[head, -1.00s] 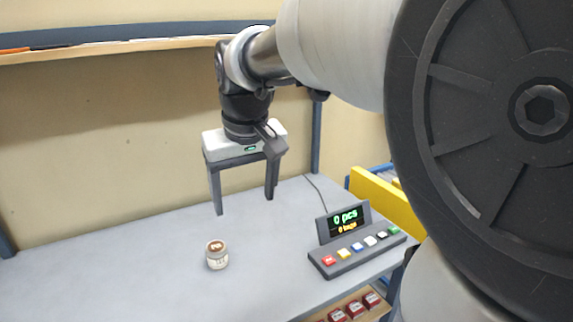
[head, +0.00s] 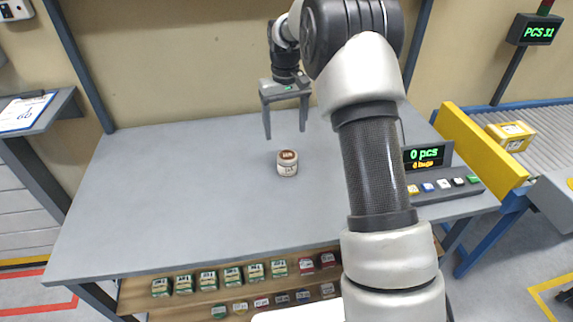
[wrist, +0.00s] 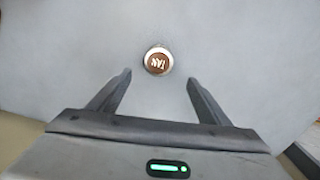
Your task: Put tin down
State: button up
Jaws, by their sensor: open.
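The tin (head: 287,163) is a small pale round container with a brown lid. It stands upright on the grey table (head: 180,190), near the middle. In the wrist view the tin (wrist: 158,61) shows from above, with lettering on its lid. My gripper (head: 286,134) is open and empty, behind the tin and apart from it in the head view. In the wrist view my gripper (wrist: 158,82) has its two fingers spread wide, with the tin just beyond the fingertips.
A counter display with coloured buttons (head: 440,187) stands at the table's right. A yellow barrier (head: 480,145) and a conveyor with a yellow box (head: 511,136) lie further right. A shelf of several small boxes (head: 220,283) is under the front edge. The table's left half is clear.

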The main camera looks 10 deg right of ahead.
send_over(287, 155)
jog(key=f, duration=0.5)
jog(key=shift+w+a+f, duration=0.15)
jog(key=shift+w+f, duration=0.05)
jog(key=shift+f, duration=0.05)
jog(key=shift+s+d+f+b, duration=0.1)
jog(key=shift+f+b, duration=0.2)
jog(key=shift+f, duration=1.1)
jog(key=shift+s+d+f+b, duration=0.1)
jog(key=shift+f+b, duration=0.15)
jog(key=shift+f, duration=1.1)
jog(key=shift+r, duration=0.15)
jog(key=c, duration=1.3)
